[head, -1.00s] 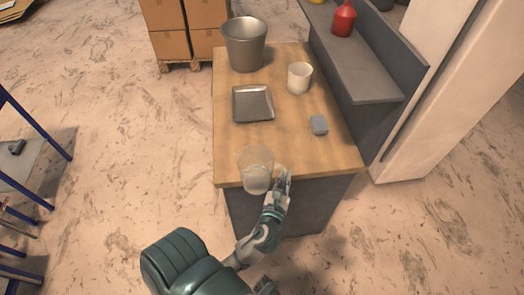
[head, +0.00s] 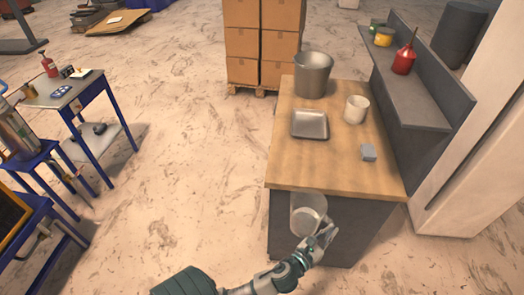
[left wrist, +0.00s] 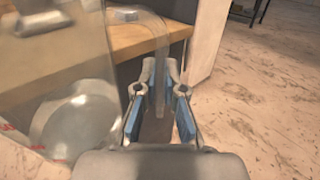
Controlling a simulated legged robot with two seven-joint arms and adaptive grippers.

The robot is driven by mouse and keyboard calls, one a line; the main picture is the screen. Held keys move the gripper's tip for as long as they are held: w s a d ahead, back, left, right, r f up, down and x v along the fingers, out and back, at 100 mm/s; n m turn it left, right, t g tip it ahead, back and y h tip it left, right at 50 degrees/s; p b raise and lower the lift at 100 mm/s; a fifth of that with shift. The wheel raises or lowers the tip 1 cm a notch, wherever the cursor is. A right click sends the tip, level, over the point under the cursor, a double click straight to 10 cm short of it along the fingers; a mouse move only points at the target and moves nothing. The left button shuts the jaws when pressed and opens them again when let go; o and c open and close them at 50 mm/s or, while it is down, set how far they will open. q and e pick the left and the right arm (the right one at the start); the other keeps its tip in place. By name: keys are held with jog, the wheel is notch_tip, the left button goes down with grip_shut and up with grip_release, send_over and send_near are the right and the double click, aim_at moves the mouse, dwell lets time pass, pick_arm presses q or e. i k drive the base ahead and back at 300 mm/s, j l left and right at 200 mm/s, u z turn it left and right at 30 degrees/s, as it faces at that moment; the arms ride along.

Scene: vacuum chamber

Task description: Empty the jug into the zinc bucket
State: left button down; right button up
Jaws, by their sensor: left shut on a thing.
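The zinc bucket (head: 313,76) stands upright at the far end of the wooden bench top. The clear jug (head: 307,214) is in front of the bench's near edge, held off the bench. My left gripper (head: 324,238) is shut on the jug's handle, at the jug's right side in the head view. In the left wrist view the jug's clear body (left wrist: 70,95) fills the left side and its handle (left wrist: 160,60) runs down between the blue-padded fingers (left wrist: 158,112). Something pale shows low in the jug; I cannot tell what. My right gripper is not in view.
On the bench top (head: 335,170) are a metal tray (head: 310,124), a white cup (head: 356,109) and a small grey block (head: 368,152). A raised grey shelf (head: 415,92) with a red can (head: 403,60) borders the right side. Stacked boxes (head: 262,45) stand behind.

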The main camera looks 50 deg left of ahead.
aim_at(313, 70)
jog(key=i+j+u, duration=0.15)
jog(key=u, duration=1.3)
jog(key=i+l, duration=0.1)
jog(key=i, duration=0.3)
jog(key=i+l+u, duration=0.1)
jog(key=i, duration=0.3)
